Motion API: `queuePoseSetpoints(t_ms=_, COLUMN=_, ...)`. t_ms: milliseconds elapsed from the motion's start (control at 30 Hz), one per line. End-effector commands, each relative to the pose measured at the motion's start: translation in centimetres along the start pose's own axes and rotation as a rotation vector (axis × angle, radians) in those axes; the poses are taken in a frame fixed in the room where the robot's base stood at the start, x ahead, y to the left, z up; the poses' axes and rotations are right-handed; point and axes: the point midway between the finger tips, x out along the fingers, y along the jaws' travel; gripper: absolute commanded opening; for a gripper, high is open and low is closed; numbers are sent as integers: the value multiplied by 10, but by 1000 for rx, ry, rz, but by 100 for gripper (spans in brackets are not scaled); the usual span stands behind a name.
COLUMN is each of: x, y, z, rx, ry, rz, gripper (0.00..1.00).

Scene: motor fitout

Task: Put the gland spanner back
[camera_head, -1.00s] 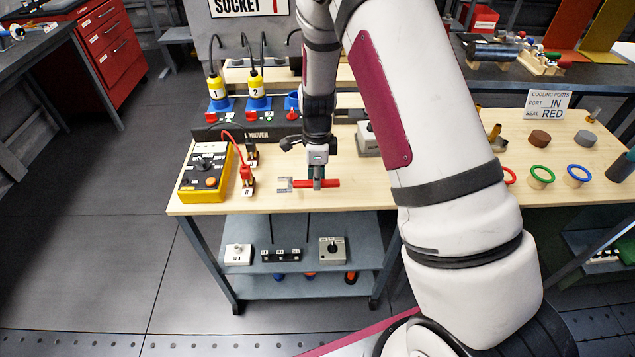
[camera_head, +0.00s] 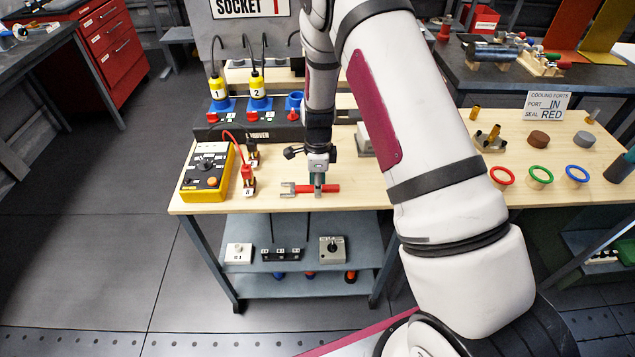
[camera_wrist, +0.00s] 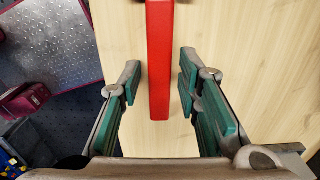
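The gland spanner (camera_head: 330,188) has a red handle and a grey forked end that points left. It lies on the wooden bench top (camera_head: 420,195), near the front edge, in the head view. My gripper (camera_head: 318,192) points down over the handle. In the wrist view the red handle (camera_wrist: 159,75) runs between the two green-padded fingers of my gripper (camera_wrist: 160,95). The fingers are open, with a gap of bare wood on each side of the handle. The forked end is out of the wrist view.
A yellow meter box (camera_head: 206,172) and a red plug (camera_head: 248,174) stand left of the spanner. Yellow numbered connectors (camera_head: 217,88) stand behind. Coloured rings (camera_head: 540,176) and a cooling-ports sign (camera_head: 546,106) are at the right. A lower shelf (camera_head: 300,287) holds small boxes.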

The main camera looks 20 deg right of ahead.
Motion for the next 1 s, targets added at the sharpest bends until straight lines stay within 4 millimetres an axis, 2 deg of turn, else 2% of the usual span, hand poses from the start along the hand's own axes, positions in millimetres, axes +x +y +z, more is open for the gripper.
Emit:
queuePoseSetpoints(t_ms=300, x=-2, y=0, z=0, rx=0, ry=0, rz=-1, gripper=38)
queuePoseSetpoints(t_ms=467, x=-15, y=-1, z=0, rx=0, ry=0, rz=-4, gripper=38)
queuePoseSetpoints(t_ms=800, x=-82, y=-2, z=1, rx=-1, ry=-1, rz=-5, gripper=38)
queuePoseSetpoints(t_ms=1000, x=-111, y=-1, z=1, rx=-1, ry=-1, rz=-3, gripper=38)
